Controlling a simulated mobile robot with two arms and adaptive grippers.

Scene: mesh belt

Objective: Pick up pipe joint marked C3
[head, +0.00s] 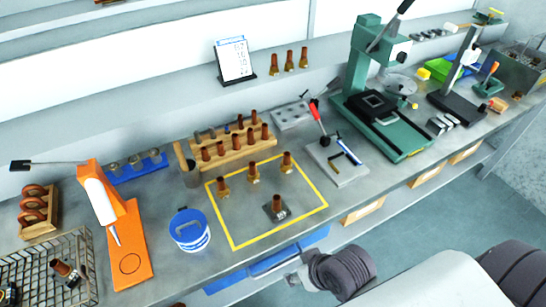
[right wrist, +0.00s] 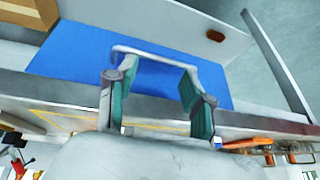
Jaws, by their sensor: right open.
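Several copper-brown pipe joints with brass-coloured or grey bases stand upright within the yellow outline on the bench: one at the left (head: 223,188), one at the back (head: 253,173), one at the right (head: 286,162) and one on a dark grey base at the front (head: 277,207). Another lies tilted in the wire basket (head: 65,270). No C3 mark is readable on any of them. My right gripper (right wrist: 158,97) is open below the bench's front edge, in front of a blue panel; a pale bar shows between its fingers. My left gripper is out of view.
A wooden rack (head: 232,150) of copper pieces stands behind the outline. A blue-and-white tub (head: 189,230) and orange stand (head: 128,245) are left. A red-handled fixture (head: 337,162) and green press (head: 385,125) are right. The outline's front left is clear.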

